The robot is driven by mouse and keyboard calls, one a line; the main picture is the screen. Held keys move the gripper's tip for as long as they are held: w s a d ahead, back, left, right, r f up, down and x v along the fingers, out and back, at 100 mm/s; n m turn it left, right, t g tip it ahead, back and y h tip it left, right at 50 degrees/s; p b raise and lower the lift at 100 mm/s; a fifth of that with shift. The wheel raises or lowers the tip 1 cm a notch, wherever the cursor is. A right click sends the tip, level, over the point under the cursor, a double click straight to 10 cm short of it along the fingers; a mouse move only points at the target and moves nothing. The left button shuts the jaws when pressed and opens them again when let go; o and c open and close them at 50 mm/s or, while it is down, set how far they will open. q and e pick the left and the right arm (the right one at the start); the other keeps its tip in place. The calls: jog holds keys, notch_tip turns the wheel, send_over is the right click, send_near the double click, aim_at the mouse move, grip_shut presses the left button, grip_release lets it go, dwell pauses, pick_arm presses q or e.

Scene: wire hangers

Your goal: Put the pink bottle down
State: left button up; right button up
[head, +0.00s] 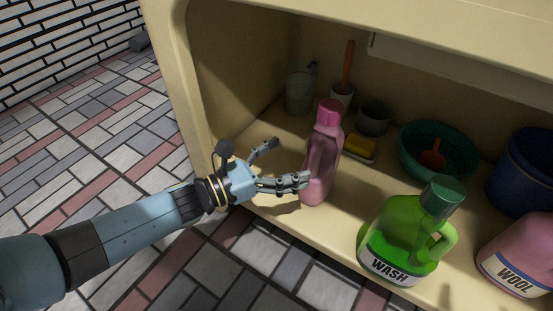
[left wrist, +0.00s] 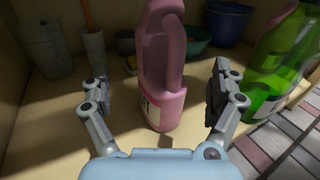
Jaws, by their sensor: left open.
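The pink bottle (head: 322,160) stands upright on the shelf near the front left of the cabinet. It has a darker pink cap in the head view. My left gripper (head: 286,165) is open beside the bottle, to its left in the head view. In the left wrist view the bottle (left wrist: 163,65) stands beyond and between the spread fingers of the left gripper (left wrist: 165,95), with gaps on both sides. The bottle's top is cut off there. My right gripper is not in view.
A green WASH bottle (head: 405,238) and a pink WOOL bottle (head: 520,255) stand to the right near the shelf edge. Behind are a yellow sponge (head: 359,146), a grey cup (head: 374,119), a teal bowl (head: 425,165) and a blue bucket (head: 524,172). Tiled floor lies in front.

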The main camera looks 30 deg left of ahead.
pick_arm(q)
jog(key=s+r+m+t+y, duration=0.2)
jog(key=s+r+m, duration=0.4)
jog(key=r+m, duration=0.9)
jog(key=s+a+r+m+t+y, duration=0.1)
jog(key=s+r+m+t+y, duration=0.2)
jog(key=r+m, duration=1.2)
jog(key=s+m+t, duration=0.2)
jog(key=s+m, duration=0.1)
jog(key=m, duration=0.1)
jog(key=shift+s, duration=0.35)
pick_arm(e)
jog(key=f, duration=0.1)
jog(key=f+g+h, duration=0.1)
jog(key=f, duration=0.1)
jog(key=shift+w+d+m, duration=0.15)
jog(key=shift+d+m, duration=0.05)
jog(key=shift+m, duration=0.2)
pick_arm(q)
jog(key=shift+a, duration=0.1)
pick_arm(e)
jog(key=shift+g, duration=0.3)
